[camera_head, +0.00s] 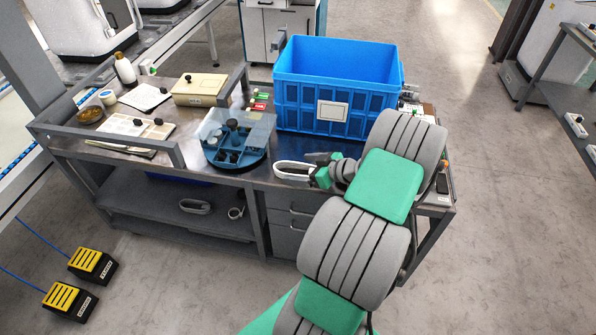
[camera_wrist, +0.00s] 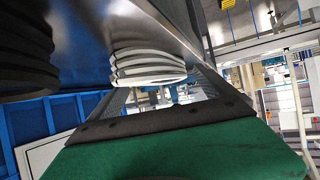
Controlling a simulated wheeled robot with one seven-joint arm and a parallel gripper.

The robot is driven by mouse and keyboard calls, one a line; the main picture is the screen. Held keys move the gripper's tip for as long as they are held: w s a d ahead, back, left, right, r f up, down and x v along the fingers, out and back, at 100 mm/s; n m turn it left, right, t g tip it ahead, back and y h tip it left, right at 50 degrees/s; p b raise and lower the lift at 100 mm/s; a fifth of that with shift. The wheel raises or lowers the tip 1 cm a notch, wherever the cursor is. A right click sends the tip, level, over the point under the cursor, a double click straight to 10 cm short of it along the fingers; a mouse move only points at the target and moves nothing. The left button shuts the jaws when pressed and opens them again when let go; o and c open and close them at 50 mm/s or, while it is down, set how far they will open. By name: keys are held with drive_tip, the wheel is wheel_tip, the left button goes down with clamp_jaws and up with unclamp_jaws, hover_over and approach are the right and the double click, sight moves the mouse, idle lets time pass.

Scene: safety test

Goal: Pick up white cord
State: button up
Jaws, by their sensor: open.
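A white cord (camera_head: 284,165) lies coiled in a flat loop on the dark metal tabletop, near the front edge and right of the blue round organizer. In the wrist view, the white cord (camera_wrist: 147,67) shows as a stacked coil just beyond the green part of my gripper (camera_wrist: 185,140). My gripper (camera_head: 316,168) is low over the table at the right end of the coil, and its jaws are open. I cannot tell whether a finger touches the cord. A dark ridged shape fills the left of the wrist view; I cannot tell what it is.
A large blue crate (camera_head: 343,75) stands just behind my gripper. The blue round organizer (camera_head: 237,160) with a clear lid is to the left. Boxes and a bottle (camera_head: 124,69) fill the table's left side. Another pale coil (camera_head: 194,207) lies on the lower shelf.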

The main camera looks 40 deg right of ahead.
drive_tip(key=shift+c, duration=0.2)
drive_tip(key=c, duration=1.5)
drive_tip(key=shift+o, duration=0.2)
